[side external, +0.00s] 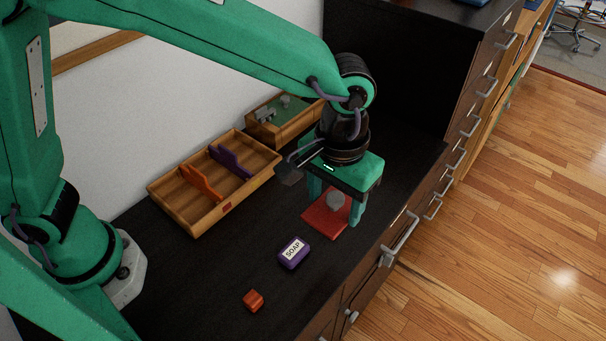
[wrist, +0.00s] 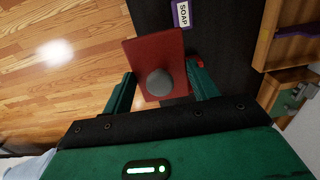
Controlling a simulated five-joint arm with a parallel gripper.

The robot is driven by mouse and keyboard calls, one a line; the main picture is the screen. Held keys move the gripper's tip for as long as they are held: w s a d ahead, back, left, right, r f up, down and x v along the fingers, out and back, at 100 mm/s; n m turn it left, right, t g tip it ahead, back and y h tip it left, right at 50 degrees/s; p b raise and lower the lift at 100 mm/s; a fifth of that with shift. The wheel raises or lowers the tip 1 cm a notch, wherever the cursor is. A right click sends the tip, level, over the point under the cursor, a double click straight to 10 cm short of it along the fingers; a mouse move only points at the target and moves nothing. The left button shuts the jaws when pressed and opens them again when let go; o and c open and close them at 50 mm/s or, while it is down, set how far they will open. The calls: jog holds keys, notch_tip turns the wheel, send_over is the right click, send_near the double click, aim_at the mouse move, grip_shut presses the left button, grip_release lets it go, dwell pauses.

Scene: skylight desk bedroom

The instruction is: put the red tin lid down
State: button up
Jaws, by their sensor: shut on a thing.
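The red tin lid (side external: 322,222) is a flat red rectangular plate with a round grey knob on top. In the wrist view the lid (wrist: 150,48) lies between my two green fingers, with the knob facing the camera. My gripper (side external: 334,212) points down near the desk's front edge and is shut on the lid; my gripper's fingers (wrist: 160,72) show at the lid's two sides. The lid looks about level and low over the black desk top. I cannot tell whether its underside touches the desk.
A wooden tray (side external: 196,229) with orange and purple dividers stands behind. Another wooden box (side external: 297,126) is farther back. The desk drops to the floor at right.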

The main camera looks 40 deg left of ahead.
jog(key=shift+s, duration=0.1)
jog(key=shift+s+a, duration=0.25)
jog(key=shift+s, duration=0.3)
jog(key=s+a+f+n, duration=0.1)
jog(key=s+a+n, duration=0.1)
jog(key=s+a, duration=0.3)
jog(key=s+a+f+n, duration=0.2)
jog(key=s+a, duration=0.3)
jog(key=s, duration=0.6)
jog(key=shift+s+f+n, duration=0.25)
jog(key=shift+s+n, duration=0.05)
jog(key=shift+s, duration=0.05)
jog(key=shift+w+a, duration=0.1)
jog(key=shift+w, duration=0.05)
send_over(241, 239)
notch_tip(241, 239, down, 7)
jog(key=shift+f, duration=0.1)
jog(key=shift+f, duration=1.9)
jog(key=shift+f, duration=0.15)
